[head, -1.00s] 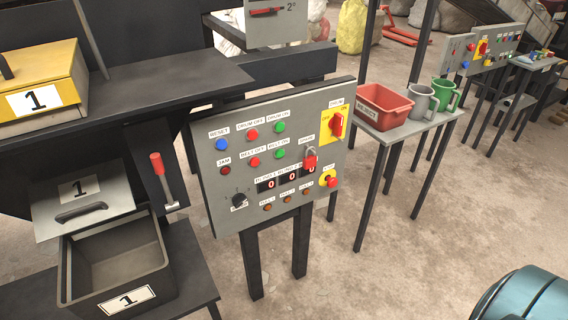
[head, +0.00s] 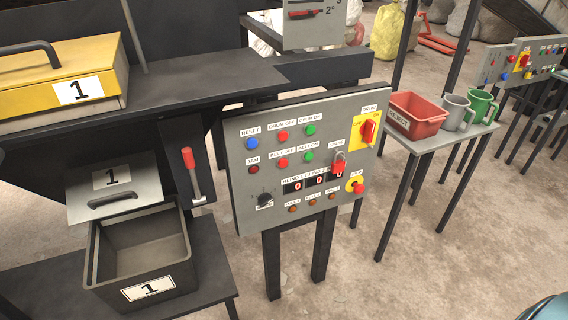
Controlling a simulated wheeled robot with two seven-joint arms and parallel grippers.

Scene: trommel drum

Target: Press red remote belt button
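The near grey control panel (head: 240,190) stands in the middle of the head view, tilted back on dark legs. Its red BELT OFF button (head: 283,162) sits below the red DRUM OFF button (head: 283,135) and left of the green BELT ON button (head: 308,156). A second, farther grey panel (head: 489,72) stands at the upper right. It bears small red, blue and green buttons and a yellow-backed red switch (head: 522,61); its labels are too small to read. Neither of my grippers is in view.
A small table (head: 424,142) right of the near panel holds a red REJECT bin (head: 416,125), a grey mug (head: 453,116) and a green mug (head: 479,108). Left are a yellow box (head: 40,95) and a dark bin (head: 111,280). Floor at lower right is mostly clear.

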